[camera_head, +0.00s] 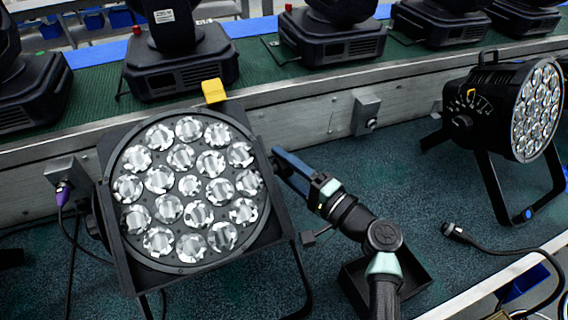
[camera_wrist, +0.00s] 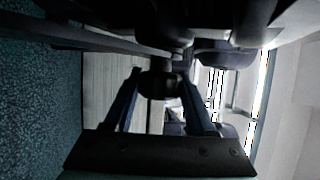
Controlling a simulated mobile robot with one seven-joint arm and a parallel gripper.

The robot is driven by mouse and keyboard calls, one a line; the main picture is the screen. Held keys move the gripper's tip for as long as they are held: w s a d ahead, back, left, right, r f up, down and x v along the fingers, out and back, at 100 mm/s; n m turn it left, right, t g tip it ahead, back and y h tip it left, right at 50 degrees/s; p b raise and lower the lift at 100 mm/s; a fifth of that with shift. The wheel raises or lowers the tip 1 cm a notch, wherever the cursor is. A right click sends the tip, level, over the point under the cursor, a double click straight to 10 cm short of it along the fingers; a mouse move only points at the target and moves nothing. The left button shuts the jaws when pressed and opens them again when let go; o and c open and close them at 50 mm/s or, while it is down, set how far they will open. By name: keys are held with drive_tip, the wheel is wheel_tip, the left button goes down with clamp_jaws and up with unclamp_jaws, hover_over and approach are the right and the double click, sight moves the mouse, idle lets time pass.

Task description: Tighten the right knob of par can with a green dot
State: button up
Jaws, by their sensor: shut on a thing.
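The near par can (camera_head: 190,185) stands at the left with its round face of several clear lenses toward the head camera. My gripper (camera_head: 277,162) reaches in from the right to this can's right side. In the wrist view my gripper (camera_wrist: 160,80) has its two blue fingers on either side of a dark knob (camera_wrist: 158,88) and is shut on it. The head view hides the knob behind the fingers and housing. I see no green dot on this can.
A second par can (camera_head: 510,110) stands at the right, with a blue dot on its foot. A cable with a black plug (camera_head: 456,232) lies on the blue-green floor. Several black moving-head lights (camera_head: 180,60) line the back shelf. A yellow block (camera_head: 213,90) shows above the near can.

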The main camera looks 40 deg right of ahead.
drive_tip(key=shift+r+p, duration=0.15)
drive_tip(key=shift+p, duration=0.55)
drive_tip(key=shift+r+g+p, duration=0.1)
drive_tip(key=shift+g+p, duration=0.3)
drive_tip(key=shift+p, duration=0.15)
drive_tip(key=p, duration=0.2)
drive_tip(key=m+g+p, duration=0.1)
drive_tip(key=p, duration=0.2)
drive_tip(key=shift+a+r+h, duration=0.1)
drive_tip(key=shift+r+h, duration=0.15)
drive_tip(key=shift+h, duration=0.05)
drive_tip(key=m+g+p, duration=0.1)
drive_tip(key=g+p, duration=0.4)
drive_tip(key=p, duration=0.4)
drive_tip(key=shift+p, duration=0.35)
drive_tip(key=g+p, duration=0.1)
drive_tip(key=m+g+p, duration=0.1)
drive_tip(key=g+p, duration=0.1)
drive_tip(key=shift+f, duration=0.3)
drive_tip(key=shift+f+m+g, duration=0.2)
drive_tip(key=shift+m+g, duration=0.1)
drive_tip(key=shift+g, duration=0.9)
drive_tip(key=shift+g+y, duration=0.4)
drive_tip(key=shift+g, duration=0.4)
drive_tip(key=shift+b, duration=0.3)
